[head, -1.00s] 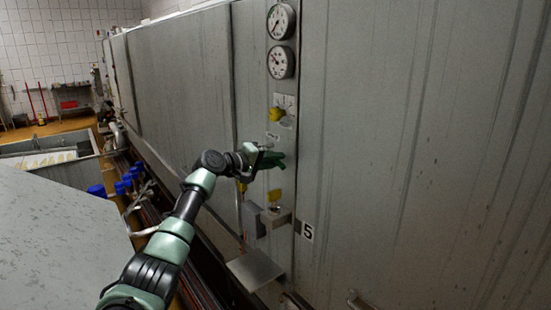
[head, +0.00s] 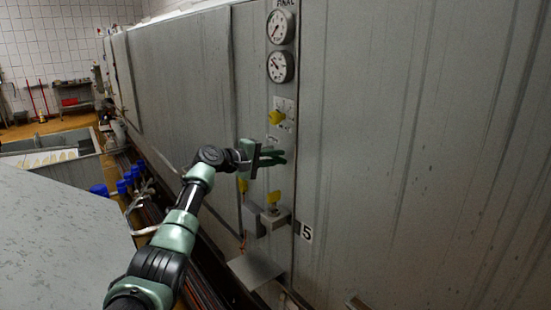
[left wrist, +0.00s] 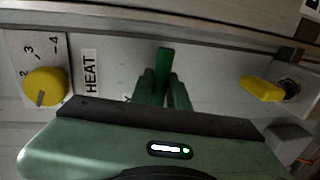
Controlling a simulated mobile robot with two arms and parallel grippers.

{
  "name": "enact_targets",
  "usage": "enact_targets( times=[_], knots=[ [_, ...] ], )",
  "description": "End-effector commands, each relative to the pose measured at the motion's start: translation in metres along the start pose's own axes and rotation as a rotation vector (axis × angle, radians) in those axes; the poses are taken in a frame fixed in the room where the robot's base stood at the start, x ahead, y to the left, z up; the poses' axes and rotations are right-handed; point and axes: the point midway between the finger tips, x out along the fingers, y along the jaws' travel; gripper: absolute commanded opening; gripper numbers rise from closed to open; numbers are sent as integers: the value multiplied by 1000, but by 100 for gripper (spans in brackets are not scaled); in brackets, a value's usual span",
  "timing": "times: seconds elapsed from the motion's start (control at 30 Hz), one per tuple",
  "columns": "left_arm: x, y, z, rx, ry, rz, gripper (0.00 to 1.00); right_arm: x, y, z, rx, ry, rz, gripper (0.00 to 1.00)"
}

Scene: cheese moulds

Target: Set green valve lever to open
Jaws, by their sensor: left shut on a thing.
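The green valve lever (left wrist: 163,62) sticks out from between my left gripper's fingers in the left wrist view, beside the HEAT label (left wrist: 90,72). My left gripper (left wrist: 164,88) is shut on the lever. In the head view my left gripper (head: 272,157) is at the narrow control panel, between the yellow knob above and the yellow lever below. There the green lever is hard to tell from the green fingers. The lever's pivot is hidden by the gripper in the wrist view. My right gripper is not in view.
A yellow dial knob (head: 276,117) sits above my gripper, with two round gauges (head: 280,66) higher up. A yellow lever (head: 273,197) and a grey box (head: 276,217) are below. Blue-capped parts (head: 121,186) and pipes lie left of the metal wall. A grey surface fills the lower left.

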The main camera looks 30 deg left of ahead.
Motion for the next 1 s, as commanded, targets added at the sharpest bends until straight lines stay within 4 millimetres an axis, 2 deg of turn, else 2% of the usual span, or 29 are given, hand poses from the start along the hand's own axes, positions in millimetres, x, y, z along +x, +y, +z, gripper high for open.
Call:
enact_targets(
  times=[0.03, 0.07, 0.1, 0.13, 0.43, 0.57, 1.0],
  knots=[
    [0, 1, -1, 0, 2, 2, 0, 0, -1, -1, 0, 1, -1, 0],
    [0, 1, -1, 1, 2, 2, 22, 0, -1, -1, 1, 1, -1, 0],
    [0, 1, -1, 1, 2, 2, 33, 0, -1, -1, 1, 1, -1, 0],
    [0, 1, -1, 1, 2, 2, 38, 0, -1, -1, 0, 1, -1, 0],
    [-1, 0, -1, 2, 2, 1, 38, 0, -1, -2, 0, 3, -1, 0],
    [-8, -2, -1, 2, 3, 2, 38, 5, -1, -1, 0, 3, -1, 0],
    [-72, -2, -1, 3, 3, 1, 38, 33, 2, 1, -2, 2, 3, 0]
  ],
)
